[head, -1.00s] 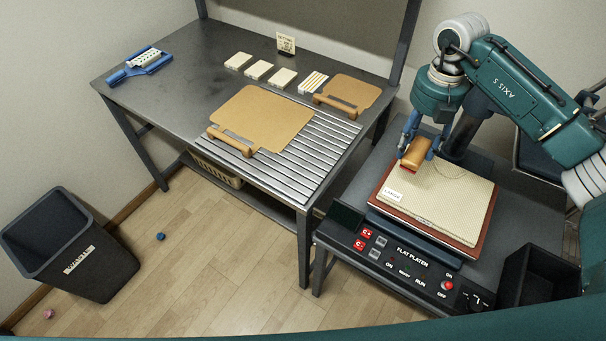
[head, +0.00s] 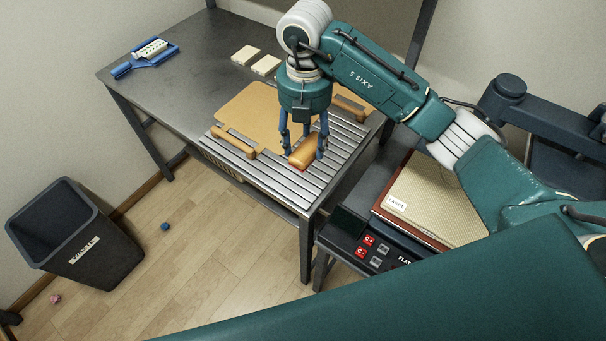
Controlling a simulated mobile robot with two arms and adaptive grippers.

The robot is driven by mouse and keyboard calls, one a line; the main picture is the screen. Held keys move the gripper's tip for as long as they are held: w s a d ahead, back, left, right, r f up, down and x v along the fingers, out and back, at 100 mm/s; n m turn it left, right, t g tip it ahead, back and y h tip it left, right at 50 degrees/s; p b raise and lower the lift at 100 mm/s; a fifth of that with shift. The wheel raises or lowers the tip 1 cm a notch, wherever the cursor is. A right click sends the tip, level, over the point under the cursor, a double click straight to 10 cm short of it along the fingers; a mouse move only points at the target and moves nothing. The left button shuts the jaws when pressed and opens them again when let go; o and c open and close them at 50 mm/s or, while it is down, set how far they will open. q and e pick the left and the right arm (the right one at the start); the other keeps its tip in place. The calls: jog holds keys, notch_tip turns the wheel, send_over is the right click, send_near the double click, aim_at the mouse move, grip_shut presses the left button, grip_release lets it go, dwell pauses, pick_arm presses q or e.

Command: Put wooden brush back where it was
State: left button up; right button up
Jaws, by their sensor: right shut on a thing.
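The wooden brush (head: 304,152) is an orange-brown block with a red underside. My right gripper (head: 304,150) is shut on it, with a blue finger at either end. The brush is over the slatted metal section of the table (head: 290,181), right of the large tan board. I cannot tell whether it touches the slats. My left gripper is not in view.
The tan board (head: 248,108) with a wooden handle lies left of the brush. The flat platen press (head: 432,200) stands at right. A blue tool (head: 148,55) and pale blocks (head: 265,65) lie farther back. A bin (head: 70,235) stands on the floor.

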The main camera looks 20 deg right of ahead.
notch_tip(320, 180, down, 13)
jog(key=p, duration=0.2)
jog(key=shift+p, duration=0.4)
jog(key=shift+f, duration=0.4)
jog(key=shift+f, duration=0.1)
jog(key=o, duration=1.1)
